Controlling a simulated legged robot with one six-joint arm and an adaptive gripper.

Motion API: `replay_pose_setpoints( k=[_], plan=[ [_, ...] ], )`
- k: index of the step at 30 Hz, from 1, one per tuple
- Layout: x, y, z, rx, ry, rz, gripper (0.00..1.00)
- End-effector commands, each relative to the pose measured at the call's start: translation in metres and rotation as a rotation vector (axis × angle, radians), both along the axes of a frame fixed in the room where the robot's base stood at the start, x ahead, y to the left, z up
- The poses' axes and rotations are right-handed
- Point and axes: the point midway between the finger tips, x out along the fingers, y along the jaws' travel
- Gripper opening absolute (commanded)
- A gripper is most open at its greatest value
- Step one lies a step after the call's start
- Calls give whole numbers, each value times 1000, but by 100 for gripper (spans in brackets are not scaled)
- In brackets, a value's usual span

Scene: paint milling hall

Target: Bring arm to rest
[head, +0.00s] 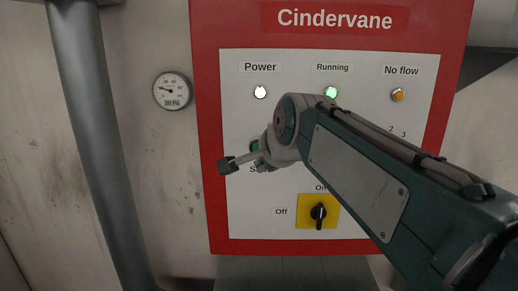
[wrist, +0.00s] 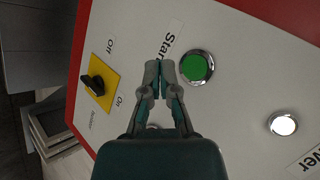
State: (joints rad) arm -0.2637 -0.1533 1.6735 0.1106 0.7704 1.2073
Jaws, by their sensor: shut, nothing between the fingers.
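My arm (head: 355,175) reaches in from the lower right across the control panel, bent, with its wrist in front of the panel's left half. My gripper (wrist: 160,64) is shut and empty in the wrist view, its fingertips together beside the Start label and the green start button (wrist: 196,68). I cannot tell whether the tips touch the panel. In the head view the wrist partly hides the start button (head: 254,146) and its label. The yellow rotary switch (head: 305,212) has its black knob upright, towards On; it also shows in the wrist view (wrist: 112,72).
The red-framed Cindervane panel (head: 457,60) carries a white Power lamp (head: 260,92), a bright green Running lamp (head: 331,92) and an amber No flow lamp (head: 398,95). A gauge (head: 172,91) and grey pipe (head: 95,130) stand left. Wall between them is bare.

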Motion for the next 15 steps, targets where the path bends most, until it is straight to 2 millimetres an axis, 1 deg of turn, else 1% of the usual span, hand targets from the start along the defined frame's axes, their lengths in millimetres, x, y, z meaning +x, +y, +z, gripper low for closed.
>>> replay_pose_setpoints(
  k=[2,5,6,8,9,11,12,14,15],
  plan=[
    [-9,-9,-6,-40,0,18,0],
    [-36,-33,-24,-161,4,82,0],
    [-51,-45,-35,-225,9,120,0],
    [-75,-63,-54,-324,19,184,0],
    [-90,-73,-67,-389,29,231,0],
    [-115,-88,-87,-483,44,303,0],
    [-131,-97,-101,-542,55,352,0],
    [-155,-110,-123,-626,75,430,0],
    [-171,-117,-137,-677,88,483,0]
  ],
)
